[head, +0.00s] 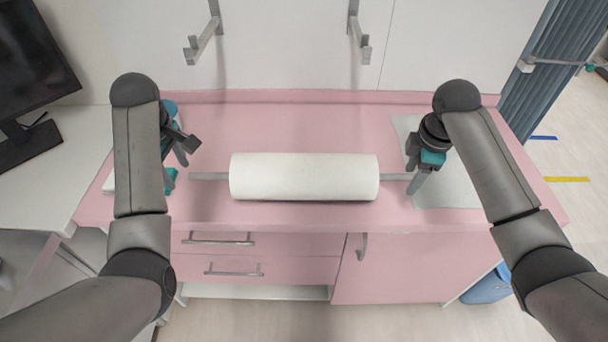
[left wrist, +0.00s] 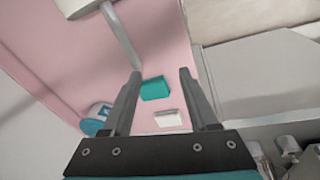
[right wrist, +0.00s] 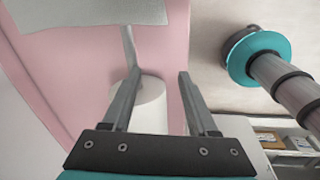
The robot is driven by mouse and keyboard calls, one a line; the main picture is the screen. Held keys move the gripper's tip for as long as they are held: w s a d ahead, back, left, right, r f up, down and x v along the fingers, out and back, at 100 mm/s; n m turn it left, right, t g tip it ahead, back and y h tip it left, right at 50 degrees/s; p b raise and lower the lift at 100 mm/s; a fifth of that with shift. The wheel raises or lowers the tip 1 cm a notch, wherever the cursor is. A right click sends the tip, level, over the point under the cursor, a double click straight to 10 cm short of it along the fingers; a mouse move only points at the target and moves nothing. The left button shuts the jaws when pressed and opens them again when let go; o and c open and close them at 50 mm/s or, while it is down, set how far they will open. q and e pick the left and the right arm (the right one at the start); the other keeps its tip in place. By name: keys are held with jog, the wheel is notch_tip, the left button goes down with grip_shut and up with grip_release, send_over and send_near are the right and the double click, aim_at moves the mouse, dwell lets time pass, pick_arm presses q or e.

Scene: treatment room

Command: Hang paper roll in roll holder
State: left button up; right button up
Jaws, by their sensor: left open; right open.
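The white paper roll (head: 305,178) lies on its side on the pink counter, with a grey rod (head: 209,176) sticking out of both ends. The roll holder is two wall brackets, left (head: 204,45) and right (head: 360,38), both empty. My left gripper (head: 188,152) is open and empty, near the rod's left end; in the left wrist view the rod (left wrist: 121,36) ends near one fingertip. My right gripper (head: 412,180) is open at the rod's right end; in the right wrist view the rod (right wrist: 130,50) runs beside one finger, with the roll (right wrist: 150,108) beyond. I cannot tell whether they touch.
A teal box (left wrist: 155,88) and a white block (left wrist: 168,119) lie on the counter below my left gripper. A pale sheet (head: 455,188) lies at the counter's right. A monitor (head: 30,60) stands far left. The counter behind the roll (head: 300,125) is clear.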

aim_at(197, 173)
pick_arm(q)
jog(key=w+r+n+h, duration=0.1)
jog(key=w+r+n, duration=0.2)
jog(key=w+r, duration=0.1)
jog(key=shift+d+r, duration=0.3)
jog(key=shift+r, duration=0.45)
pick_arm(e)
jog(key=w+d+r+n, duration=0.1)
jog(key=w+d+r, duration=0.3)
jog(key=r, duration=0.2)
jog(key=shift+d+r+n, duration=0.2)
jog(key=shift+r+n, duration=0.05)
jog(key=shift+n, duration=0.15)
pick_arm(q)
jog(key=shift+f, duration=0.15)
pick_arm(e)
jog(key=shift+w+f, duration=0.1)
jog(key=shift+f, duration=0.05)
